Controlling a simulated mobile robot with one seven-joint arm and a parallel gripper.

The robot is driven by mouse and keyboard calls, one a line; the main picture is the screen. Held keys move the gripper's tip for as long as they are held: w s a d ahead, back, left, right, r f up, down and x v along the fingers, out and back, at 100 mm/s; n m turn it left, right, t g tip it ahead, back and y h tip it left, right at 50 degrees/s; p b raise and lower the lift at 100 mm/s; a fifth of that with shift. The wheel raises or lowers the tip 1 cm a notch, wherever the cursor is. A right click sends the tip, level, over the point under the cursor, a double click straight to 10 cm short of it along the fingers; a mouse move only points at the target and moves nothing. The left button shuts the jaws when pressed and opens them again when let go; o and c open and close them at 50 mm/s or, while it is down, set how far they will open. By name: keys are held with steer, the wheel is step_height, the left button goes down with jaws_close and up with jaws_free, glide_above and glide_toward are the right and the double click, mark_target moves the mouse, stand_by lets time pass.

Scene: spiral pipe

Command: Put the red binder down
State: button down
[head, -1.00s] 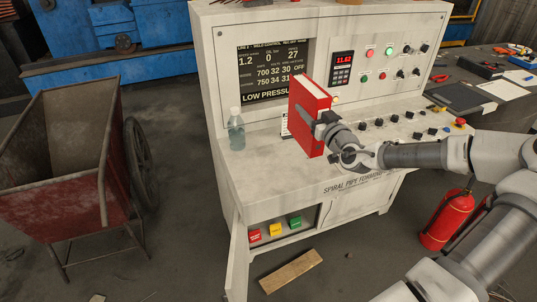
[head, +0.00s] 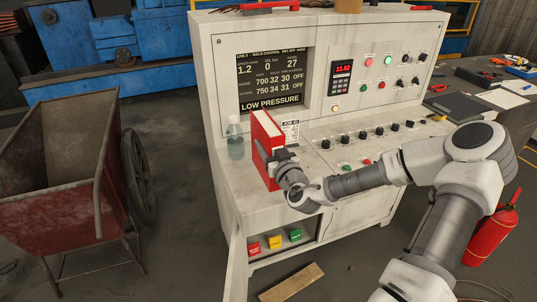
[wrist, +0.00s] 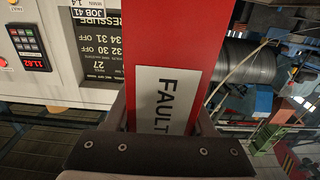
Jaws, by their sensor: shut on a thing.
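The red binder (head: 266,148) stands upright at the left end of the control console's ledge (head: 240,172), just right of a clear bottle (head: 235,138). My gripper (head: 283,158) is shut on the binder's near spine side. In the wrist view the red spine (wrist: 175,40) with a white "FAULT" label (wrist: 162,100) sits between my fingers. The head view does not clearly show whether the binder's bottom touches the ledge.
A job card (head: 291,133) stands behind the binder. Knobs and buttons (head: 358,140) line the ledge to the right. A rusty cart (head: 60,180) is at left. A fire extinguisher (head: 490,235) and a plank (head: 291,282) are on the floor.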

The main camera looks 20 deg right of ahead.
steer(key=shift+f+b, duration=0.35)
steer(key=shift+f, duration=1.15)
steer(key=shift+c, duration=1.2)
jaws_free()
steer(key=shift+f, duration=0.1)
steer(key=shift+s+r, duration=0.1)
steer(key=shift+r, duration=0.1)
steer(key=s+p, duration=0.2)
steer(key=s, duration=1)
steer(key=shift+w, duration=0.1)
